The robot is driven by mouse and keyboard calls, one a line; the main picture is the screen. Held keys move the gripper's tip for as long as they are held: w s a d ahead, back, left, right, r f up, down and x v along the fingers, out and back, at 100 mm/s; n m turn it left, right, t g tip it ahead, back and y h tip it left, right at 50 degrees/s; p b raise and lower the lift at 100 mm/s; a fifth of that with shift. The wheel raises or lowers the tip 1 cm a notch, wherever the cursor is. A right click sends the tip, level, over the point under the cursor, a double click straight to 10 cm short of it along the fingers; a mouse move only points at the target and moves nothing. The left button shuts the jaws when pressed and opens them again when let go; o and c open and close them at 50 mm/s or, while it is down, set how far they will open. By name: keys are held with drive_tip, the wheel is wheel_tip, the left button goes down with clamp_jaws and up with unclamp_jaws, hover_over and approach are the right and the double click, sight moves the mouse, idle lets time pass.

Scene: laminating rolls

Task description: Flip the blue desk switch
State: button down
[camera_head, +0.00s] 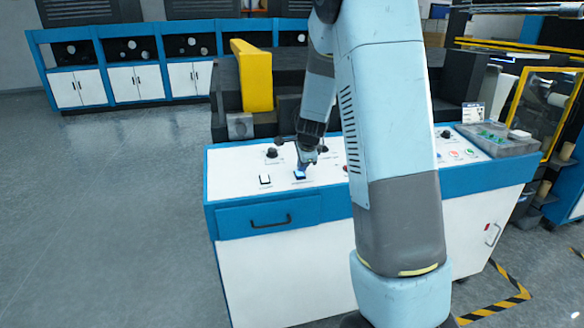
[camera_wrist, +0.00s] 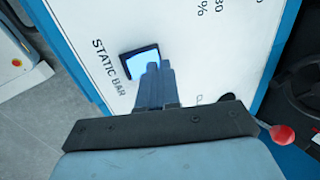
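The blue switch (camera_head: 299,174) sits on the white top of the control desk (camera_head: 235,170), near its front edge. In the wrist view the switch (camera_wrist: 140,60) is a lit blue square in a dark frame, beside the label "STATIC BAR". My gripper (camera_head: 308,163) points down just above and behind the switch. In the wrist view its fingers (camera_wrist: 155,70) are together, with nothing seen between them, and their tips overlap the lower right part of the switch. I cannot tell whether they touch it. The fingers hide that part of the switch.
A white switch (camera_head: 265,180) lies left of the blue one, with a black knob (camera_head: 271,153) behind. A red knob (camera_wrist: 282,134) shows at the wrist view's right. A grey tray (camera_head: 510,146) stands at the desk's right end. My arm hides the desk's middle.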

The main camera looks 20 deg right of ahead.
drive_tip(key=shift+w+a+f+g, duration=0.3)
drive_tip(key=shift+a+f+g, duration=0.05)
drive_tip(key=shift+g, duration=0.05)
drive_tip(key=shift+s+f, duration=0.1)
drive_tip(key=shift+s, duration=0.1)
idle(0.3)
drive_tip(key=shift+s+a+f, duration=0.1)
drive_tip(key=shift+s+f, duration=0.15)
drive_tip(key=shift+s, duration=0.25)
drive_tip(key=shift+w+r, duration=0.1)
drive_tip(key=shift+r, duration=0.2)
wheel_tip(320, 180, up, 14)
drive_tip(key=s, duration=0.2)
drive_tip(key=shift+d+r, duration=0.2)
drive_tip(key=shift+d, duration=0.1)
drive_tip(key=s+a+r+n, duration=0.2)
drive_tip(key=s+n, duration=0.4)
drive_tip(key=s, duration=0.5)
drive_tip(key=s+a+r+n, duration=0.2)
drive_tip(key=s+n, duration=0.4)
drive_tip(key=s, duration=0.6)
drive_tip(key=s+a+r+n+t, duration=0.1)
drive_tip(key=s+a+r+n, duration=0.1)
drive_tip(key=s+a+n, duration=0.2)
drive_tip(key=s+n, duration=0.3)
drive_tip(key=s, duration=0.4)
drive_tip(key=shift+s+r, duration=0.2)
